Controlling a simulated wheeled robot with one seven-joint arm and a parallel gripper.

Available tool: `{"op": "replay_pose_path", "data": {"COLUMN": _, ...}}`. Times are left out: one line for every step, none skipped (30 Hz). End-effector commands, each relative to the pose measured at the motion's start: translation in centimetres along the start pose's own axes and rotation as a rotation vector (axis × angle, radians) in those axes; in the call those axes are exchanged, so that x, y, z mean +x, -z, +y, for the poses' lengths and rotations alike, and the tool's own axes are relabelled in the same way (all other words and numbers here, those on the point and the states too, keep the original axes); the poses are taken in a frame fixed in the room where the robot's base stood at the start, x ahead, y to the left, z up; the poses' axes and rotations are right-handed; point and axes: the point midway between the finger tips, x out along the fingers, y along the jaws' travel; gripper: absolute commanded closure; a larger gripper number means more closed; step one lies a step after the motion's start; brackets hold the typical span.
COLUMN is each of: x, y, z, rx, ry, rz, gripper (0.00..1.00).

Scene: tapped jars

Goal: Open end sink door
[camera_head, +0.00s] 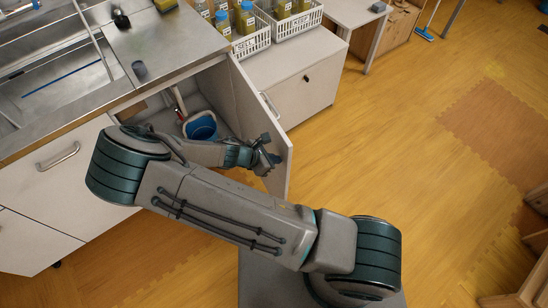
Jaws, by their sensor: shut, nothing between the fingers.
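The sink door (278,170) at the end of the sink counter stands open, swung out from the cabinet on its right side. The lower part of the cabinet opening is hidden by my arm.
A white cabinet (307,89) with crates (291,23) of bottles stands right of the door. A closed door with a handle (58,157) is on the left. The wooden floor (420,150) at right is clear.

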Motion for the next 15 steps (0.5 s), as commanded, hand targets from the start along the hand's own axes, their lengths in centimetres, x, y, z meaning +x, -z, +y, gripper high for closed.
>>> {"op": "replay_pose_path", "data": {"x": 0.0, "y": 0.0, "z": 0.0, "rx": 0.0, "ry": 0.0, "rz": 0.0, "gripper": 1.0}}
{"op": "replay_pose_path", "data": {"x": 0.0, "y": 0.0, "z": 0.0, "rx": 0.0, "ry": 0.0, "rz": 0.0, "gripper": 1.0}}
{"op": "replay_pose_path", "data": {"x": 0.0, "y": 0.0, "z": 0.0, "rx": 0.0, "ry": 0.0, "rz": 0.0, "gripper": 1.0}}
{"op": "replay_pose_path", "data": {"x": 0.0, "y": 0.0, "z": 0.0, "rx": 0.0, "ry": 0.0, "rz": 0.0, "gripper": 1.0}}
{"op": "replay_pose_path", "data": {"x": 0.0, "y": 0.0, "z": 0.0, "rx": 0.0, "ry": 0.0, "rz": 0.0, "gripper": 1.0}}
{"op": "replay_pose_path", "data": {"x": 0.0, "y": 0.0, "z": 0.0, "rx": 0.0, "ry": 0.0, "rz": 0.0, "gripper": 1.0}}
{"op": "replay_pose_path", "data": {"x": 0.0, "y": 0.0, "z": 0.0, "rx": 0.0, "ry": 0.0, "rz": 0.0, "gripper": 1.0}}
{"op": "replay_pose_path", "data": {"x": 0.1, "y": -0.1, "z": 0.0, "rx": 0.0, "ry": 0.001, "rz": 0.0, "gripper": 1.0}}
{"op": "replay_pose_path", "data": {"x": 0.3, "y": -0.3, "z": 0.0, "rx": 0.001, "ry": 0.001, "rz": -0.001, "gripper": 1.0}}
{"op": "replay_pose_path", "data": {"x": 0.6, "y": -0.6, "z": 0.0, "rx": 0.001, "ry": 0.001, "rz": -0.001, "gripper": 1.0}}
{"op": "replay_pose_path", "data": {"x": 0.9, "y": -0.9, "z": 0.0, "rx": 0.002, "ry": 0.003, "rz": -0.002, "gripper": 1.0}}
{"op": "replay_pose_path", "data": {"x": 1.6, "y": -1.5, "z": -0.1, "rx": 0.004, "ry": 0.004, "rz": -0.002, "gripper": 1.0}}
{"op": "replay_pose_path", "data": {"x": 2.1, "y": -2.0, "z": -0.1, "rx": 0.003, "ry": 0.004, "rz": -0.003, "gripper": 1.0}}
{"op": "replay_pose_path", "data": {"x": 2.6, "y": -2.6, "z": -0.2, "rx": 0.005, "ry": 0.005, "rz": -0.003, "gripper": 1.0}}
{"op": "replay_pose_path", "data": {"x": 3.4, "y": -3.3, "z": -0.2, "rx": 0.005, "ry": 0.005, "rz": -0.002, "gripper": 1.0}}
